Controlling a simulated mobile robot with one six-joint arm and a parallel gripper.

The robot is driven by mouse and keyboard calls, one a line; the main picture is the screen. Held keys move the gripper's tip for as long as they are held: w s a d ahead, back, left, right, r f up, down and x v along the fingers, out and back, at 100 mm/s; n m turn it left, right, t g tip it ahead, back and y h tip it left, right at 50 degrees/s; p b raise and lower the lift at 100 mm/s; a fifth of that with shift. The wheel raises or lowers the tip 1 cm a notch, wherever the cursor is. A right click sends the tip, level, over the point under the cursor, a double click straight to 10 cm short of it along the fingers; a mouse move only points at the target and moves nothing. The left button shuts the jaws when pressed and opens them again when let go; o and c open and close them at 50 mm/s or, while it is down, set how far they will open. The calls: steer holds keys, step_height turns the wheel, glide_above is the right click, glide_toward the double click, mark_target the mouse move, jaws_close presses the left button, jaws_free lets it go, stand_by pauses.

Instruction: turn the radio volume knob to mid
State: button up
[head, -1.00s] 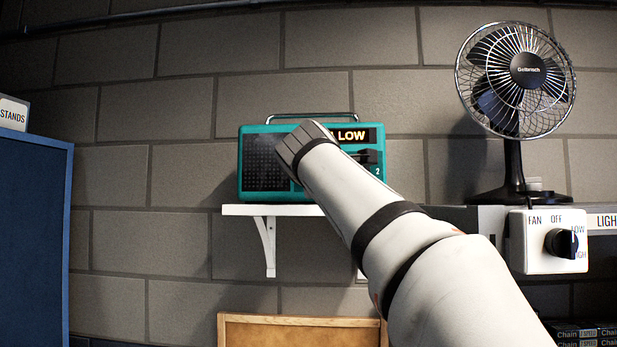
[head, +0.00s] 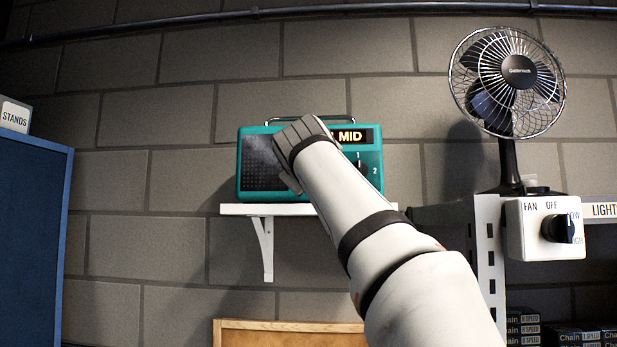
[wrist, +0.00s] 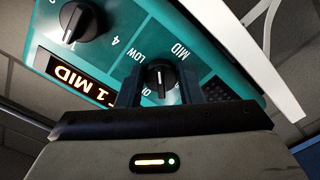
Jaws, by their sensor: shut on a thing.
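The teal radio (head: 262,165) stands on a white wall shelf (head: 235,209) in the head view, and its display (head: 350,136) reads MID. In the wrist view the display (wrist: 75,80) reads 1 MID. The black volume knob (wrist: 160,78), with LOW and MID printed around it, sits between the two fingers of my gripper (wrist: 160,92). My gripper is shut on this knob. The white pointer line on the knob shows between the fingers. In the head view my gripper and forearm hide the volume knob.
A second black knob (wrist: 85,18) with numbers around it sits beside the volume knob. A fan (head: 508,82) stands at the right, above a white switch box (head: 520,240) with a black knob. A blue board (head: 30,240) is at the left.

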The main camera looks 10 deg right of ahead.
steer(key=shift+a+r+m+b, duration=0.15)
steer(key=shift+m+b, duration=0.4)
steer(key=shift+m, duration=1.7)
steer(key=shift+a+f+m+b, duration=0.15)
steer(key=shift+m+b, duration=0.4)
steer(key=shift+m, duration=1.7)
steer(key=shift+r, duration=0.1)
steer(key=o, duration=1)
steer(key=shift+w, duration=0.15)
steer(key=shift+c, duration=0.2)
